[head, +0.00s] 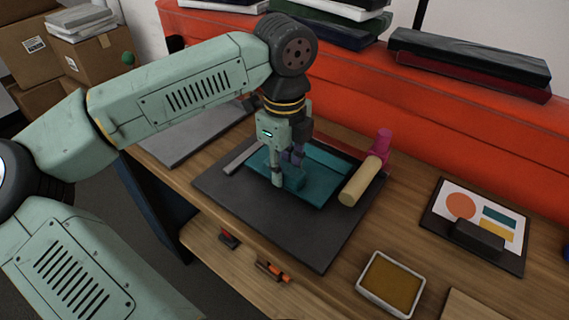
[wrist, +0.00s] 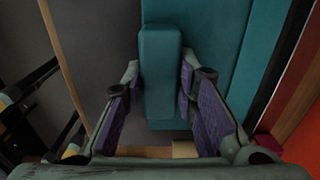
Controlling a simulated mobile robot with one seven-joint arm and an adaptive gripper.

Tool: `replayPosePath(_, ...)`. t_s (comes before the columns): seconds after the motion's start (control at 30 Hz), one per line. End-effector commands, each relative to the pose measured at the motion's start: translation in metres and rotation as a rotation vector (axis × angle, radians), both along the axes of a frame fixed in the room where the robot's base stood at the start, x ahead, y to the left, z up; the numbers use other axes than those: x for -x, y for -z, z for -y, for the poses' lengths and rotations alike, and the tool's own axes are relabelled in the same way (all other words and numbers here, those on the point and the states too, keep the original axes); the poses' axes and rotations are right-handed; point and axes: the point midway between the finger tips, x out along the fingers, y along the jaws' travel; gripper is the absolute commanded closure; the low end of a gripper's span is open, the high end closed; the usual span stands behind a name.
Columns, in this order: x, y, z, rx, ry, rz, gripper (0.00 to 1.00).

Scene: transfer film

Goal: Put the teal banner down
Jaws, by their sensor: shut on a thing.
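The teal banner (head: 328,172) is a flat teal sheet with a raised block (head: 294,179) of the same colour at its near side. It is over the dark mat (head: 235,203) on the wooden bench; I cannot tell whether it touches the mat. My gripper (head: 287,171) points down and is shut on the block. In the wrist view the block (wrist: 160,85) stands between my purple-padded fingers (wrist: 160,95), with the teal sheet (wrist: 205,25) behind it. My fingers hide part of the banner.
A cream roller (head: 360,182) with a pink end (head: 381,144) lies close at the banner's right. A shallow tray (head: 390,284) and a board with coloured shapes (head: 480,217) are farther right. A grey slab (head: 190,135) lies left. An orange panel (head: 450,120) stands behind.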

Motion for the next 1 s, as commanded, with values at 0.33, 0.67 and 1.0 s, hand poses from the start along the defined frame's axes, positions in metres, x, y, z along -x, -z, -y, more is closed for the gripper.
replayPosePath(0.33, 0.000, 0.009, 0.000, 0.000, 0.000, 0.001, 1.00)
replayPosePath(0.67, 0.000, 0.012, 0.000, 0.001, 0.000, 0.001, 0.65)
replayPosePath(1.0, 0.000, 0.012, 0.000, 0.001, 0.000, 0.001, 0.54)
